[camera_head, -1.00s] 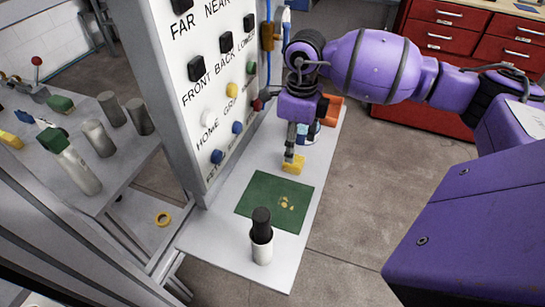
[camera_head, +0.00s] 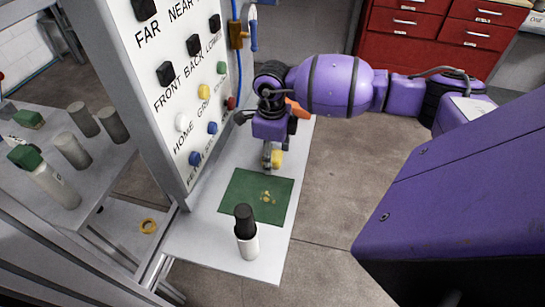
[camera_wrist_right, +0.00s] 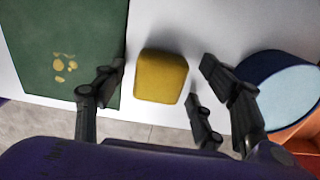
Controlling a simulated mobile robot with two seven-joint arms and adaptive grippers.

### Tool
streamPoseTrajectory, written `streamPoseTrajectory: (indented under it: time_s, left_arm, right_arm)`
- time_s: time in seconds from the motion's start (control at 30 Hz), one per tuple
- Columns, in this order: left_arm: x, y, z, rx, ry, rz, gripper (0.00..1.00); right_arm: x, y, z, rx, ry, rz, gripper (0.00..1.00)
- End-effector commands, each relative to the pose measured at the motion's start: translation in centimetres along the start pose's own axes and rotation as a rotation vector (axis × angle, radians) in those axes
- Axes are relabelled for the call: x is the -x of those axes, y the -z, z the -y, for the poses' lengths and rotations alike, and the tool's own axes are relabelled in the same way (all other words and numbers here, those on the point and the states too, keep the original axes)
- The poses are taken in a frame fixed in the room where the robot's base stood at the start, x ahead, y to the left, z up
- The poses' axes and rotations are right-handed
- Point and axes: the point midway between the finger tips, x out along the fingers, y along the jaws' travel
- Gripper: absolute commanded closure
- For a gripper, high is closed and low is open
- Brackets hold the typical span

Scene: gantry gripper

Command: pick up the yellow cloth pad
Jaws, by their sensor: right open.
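The yellow cloth pad (camera_head: 277,158) is a small rounded block on the grey shelf, just beyond the green mat (camera_head: 245,204). My right gripper (camera_head: 268,158) is low at the pad, and its fingers partly hide it. In the right wrist view the pad (camera_wrist_right: 161,76) lies between the spread fingers of the right gripper (camera_wrist_right: 158,80), with visible gaps on both sides. The right gripper is open and holds nothing. My left gripper is not in view.
A white bottle with a black cap (camera_head: 246,240) stands at the mat's near edge. A round blue-rimmed thing (camera_wrist_right: 283,80) and an orange thing (camera_wrist_right: 300,135) are close to the right fingers. The button panel (camera_head: 150,75) rises at left.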

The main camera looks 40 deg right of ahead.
Motion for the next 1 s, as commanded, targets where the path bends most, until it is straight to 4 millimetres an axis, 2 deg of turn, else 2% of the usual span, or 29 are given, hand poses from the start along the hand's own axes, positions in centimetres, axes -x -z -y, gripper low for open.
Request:
streamPoseTrajectory:
  time_s: [0.07,0.4,0.77,0.97,1.0]
  left_arm:
    - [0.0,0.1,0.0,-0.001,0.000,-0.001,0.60]
    - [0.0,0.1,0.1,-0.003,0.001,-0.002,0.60]
    - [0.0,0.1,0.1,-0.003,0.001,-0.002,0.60]
    - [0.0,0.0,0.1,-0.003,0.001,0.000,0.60]
    - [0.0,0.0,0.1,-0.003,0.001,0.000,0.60]
  right_arm:
    - [0.0,0.0,0.0,0.000,0.000,0.000,0.39]
    - [0.1,0.0,0.0,0.000,0.000,0.000,0.83]
    - [0.8,0.0,0.0,0.000,0.000,0.001,0.83]
    - [3.5,0.0,0.0,0.000,0.002,0.001,0.83]
    - [4.2,0.8,-0.3,0.001,0.003,-0.001,0.83]
